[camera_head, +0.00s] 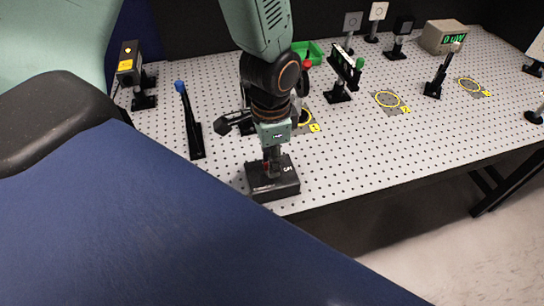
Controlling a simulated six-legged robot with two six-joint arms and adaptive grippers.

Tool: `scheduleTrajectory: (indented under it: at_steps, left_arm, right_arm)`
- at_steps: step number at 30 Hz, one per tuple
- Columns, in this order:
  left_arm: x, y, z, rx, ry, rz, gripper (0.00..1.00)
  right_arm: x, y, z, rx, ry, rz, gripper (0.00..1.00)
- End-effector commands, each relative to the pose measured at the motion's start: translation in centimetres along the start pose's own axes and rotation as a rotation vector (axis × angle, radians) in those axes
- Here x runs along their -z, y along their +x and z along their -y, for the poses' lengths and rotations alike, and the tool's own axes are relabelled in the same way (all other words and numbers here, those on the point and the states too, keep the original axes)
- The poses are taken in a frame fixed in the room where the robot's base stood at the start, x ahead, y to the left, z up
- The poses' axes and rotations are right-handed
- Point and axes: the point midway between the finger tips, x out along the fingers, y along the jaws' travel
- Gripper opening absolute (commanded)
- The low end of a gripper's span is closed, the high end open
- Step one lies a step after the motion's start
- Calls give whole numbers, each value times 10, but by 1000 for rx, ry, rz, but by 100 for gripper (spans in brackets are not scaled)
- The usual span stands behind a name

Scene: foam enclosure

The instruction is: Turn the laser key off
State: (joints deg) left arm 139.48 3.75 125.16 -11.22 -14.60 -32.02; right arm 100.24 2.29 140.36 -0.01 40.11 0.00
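A small black box (262,188) with a white label stands at the front edge of the perforated table, in the middle of the head view. I take it to be the laser key box. My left gripper (272,165) points straight down at the top of this box, its fingertips at or just above it. The fingers look close together, but they are small and dark, and I cannot tell whether they grip anything. The key itself is hidden or too small to make out at the fingertips. My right gripper is not in view.
The perforated table (350,155) is clear right of the box. A laser-like unit (129,65) is at the back left.

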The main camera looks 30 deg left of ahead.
Motion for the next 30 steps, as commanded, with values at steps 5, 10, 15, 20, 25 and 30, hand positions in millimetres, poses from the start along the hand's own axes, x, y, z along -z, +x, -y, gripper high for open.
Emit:
scheduleTrajectory:
  at_steps: [5, 10, 15, 20, 25, 30]
  left_arm:
    - [2, 1, 2, 1, 1, -1, 31]
    - [3, 0, 3, 1, 1, -1, 23]
    - [3, 0, 2, 1, 1, -1, 8]
    - [3, 0, 2, 1, 1, -1, 0]
    - [2, 1, 2, -1, 1, 2, 0]
    - [2, 1, 1, -2, -4, 3, 0]
  right_arm:
    - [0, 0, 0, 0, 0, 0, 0]
    - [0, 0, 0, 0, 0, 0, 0]
    - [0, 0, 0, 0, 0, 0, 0]
    - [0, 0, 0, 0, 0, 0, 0]
    - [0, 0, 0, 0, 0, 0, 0]
    - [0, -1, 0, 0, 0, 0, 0]
